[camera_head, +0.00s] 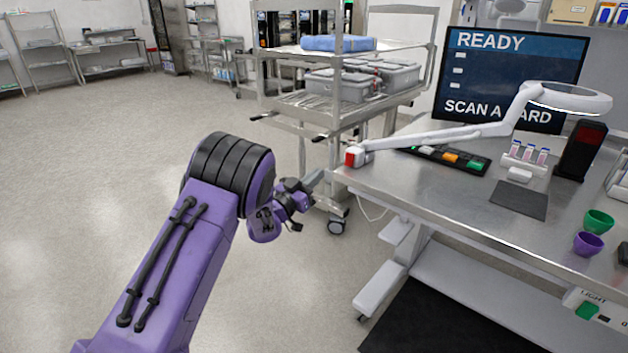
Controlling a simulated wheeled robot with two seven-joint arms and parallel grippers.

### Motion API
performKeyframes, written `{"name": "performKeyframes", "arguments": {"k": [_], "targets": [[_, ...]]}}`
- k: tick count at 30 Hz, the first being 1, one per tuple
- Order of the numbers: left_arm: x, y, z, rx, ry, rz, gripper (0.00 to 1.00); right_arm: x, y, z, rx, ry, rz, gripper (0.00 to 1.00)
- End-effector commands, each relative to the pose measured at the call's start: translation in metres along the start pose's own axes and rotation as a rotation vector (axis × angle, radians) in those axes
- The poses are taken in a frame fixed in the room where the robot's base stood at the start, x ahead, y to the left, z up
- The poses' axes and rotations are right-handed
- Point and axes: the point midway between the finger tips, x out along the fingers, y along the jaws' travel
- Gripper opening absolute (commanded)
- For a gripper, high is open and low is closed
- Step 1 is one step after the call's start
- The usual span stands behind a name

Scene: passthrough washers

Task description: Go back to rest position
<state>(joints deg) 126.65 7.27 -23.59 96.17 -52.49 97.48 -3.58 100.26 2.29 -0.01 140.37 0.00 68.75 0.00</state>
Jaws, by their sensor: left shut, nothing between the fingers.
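My left gripper (314,182) is at the end of my purple left arm, which comes in from the lower left. It is shut and empty, held in the air just left of the steel table's left corner. Its fingers point right and a little up, and I cannot tell how far it is from the table edge. My right gripper is not in view.
The steel table (400,178) carries a white lamp arm (450,135), a button panel (445,158), sample tubes (527,154), a green cup (598,221) and a purple cup (588,244). A wheeled cart (290,103) stands behind. Open floor (90,170) lies left.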

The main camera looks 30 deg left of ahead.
Motion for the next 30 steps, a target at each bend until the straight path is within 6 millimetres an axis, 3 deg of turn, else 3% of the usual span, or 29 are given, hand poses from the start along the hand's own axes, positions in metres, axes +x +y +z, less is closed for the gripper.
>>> {"name": "performKeyframes", "arguments": {"k": [17,20,23,24,27,30], "targets": [[-0.003,-0.006,0.005,0.003,-0.026,-0.027,0.00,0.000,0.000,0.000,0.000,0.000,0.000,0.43],[-0.035,-0.013,0.044,-0.052,-0.141,-0.176,0.00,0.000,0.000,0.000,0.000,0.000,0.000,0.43],[-0.091,0.000,0.109,-0.137,-0.325,-0.326,0.00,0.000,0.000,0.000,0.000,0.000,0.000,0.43],[-0.119,0.009,0.134,-0.168,-0.407,-0.381,0.00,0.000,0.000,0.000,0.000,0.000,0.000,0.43],[-0.191,0.034,0.185,-0.228,-0.607,-0.501,0.00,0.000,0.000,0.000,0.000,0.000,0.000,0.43],[-0.270,0.065,0.222,-0.269,-0.811,-0.602,0.00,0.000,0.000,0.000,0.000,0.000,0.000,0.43]]}}
